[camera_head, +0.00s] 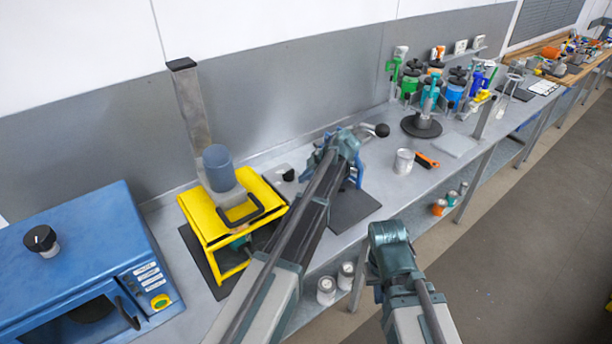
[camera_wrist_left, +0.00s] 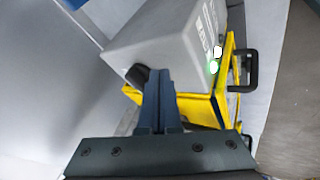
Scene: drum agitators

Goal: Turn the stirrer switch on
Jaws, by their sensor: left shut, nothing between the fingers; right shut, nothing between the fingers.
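In the left wrist view, a grey box-shaped stirrer housing (camera_wrist_left: 165,45) with labels and a lit green spot stands on a yellow frame (camera_wrist_left: 230,105). A dark knob-like part (camera_wrist_left: 137,75) shows at its near left edge. My left gripper (camera_wrist_left: 158,78) is shut and empty, its fingertips close to this part and overlapping the housing; I cannot tell if they touch. In the head view, a yellow-framed stirrer (camera_head: 205,222) stands left of my left gripper (camera_head: 345,150), whose fingertips are unclear. My right gripper (camera_head: 388,240) is shut and empty in front of the bench.
A blue oven-like box (camera_head: 75,240) stands at the left end. A grey metal cup (camera_head: 403,161), an orange-and-black tool (camera_head: 426,159) and a round black-based stand (camera_head: 421,126) are on the bench (camera_head: 385,180) to the right. Several coloured containers stand behind. The aisle floor is clear.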

